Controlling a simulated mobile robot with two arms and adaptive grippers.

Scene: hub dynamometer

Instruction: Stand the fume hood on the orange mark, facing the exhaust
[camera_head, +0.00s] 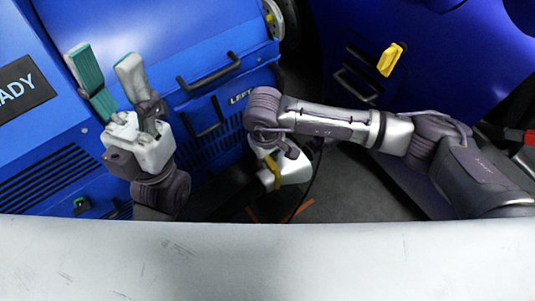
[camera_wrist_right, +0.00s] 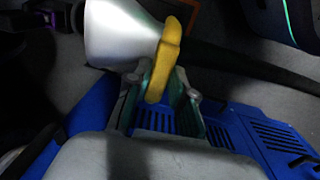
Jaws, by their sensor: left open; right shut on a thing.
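The fume hood (camera_head: 292,170) is a pale silver funnel with a yellow handle (camera_head: 272,174). It hangs low over the floor, under my right wrist. My right gripper (camera_wrist_right: 163,88) is shut on the yellow handle, and the hood's silver cone (camera_wrist_right: 118,35) points to the upper left in the right wrist view. Part of the orange mark (camera_head: 304,208) shows on the floor just below the hood in the head view; the rest is hidden. My left gripper (camera_head: 107,68) is open and empty, raised before the blue machine at left. I cannot make out the exhaust.
A blue machine (camera_head: 220,45) with black handles and vents fills the left. Another blue body (camera_head: 440,70) with a yellow handle stands at the back right. A dark hose (camera_wrist_right: 245,65) runs from the hood. Bare grey floor (camera_head: 365,190) lies right of the hood.

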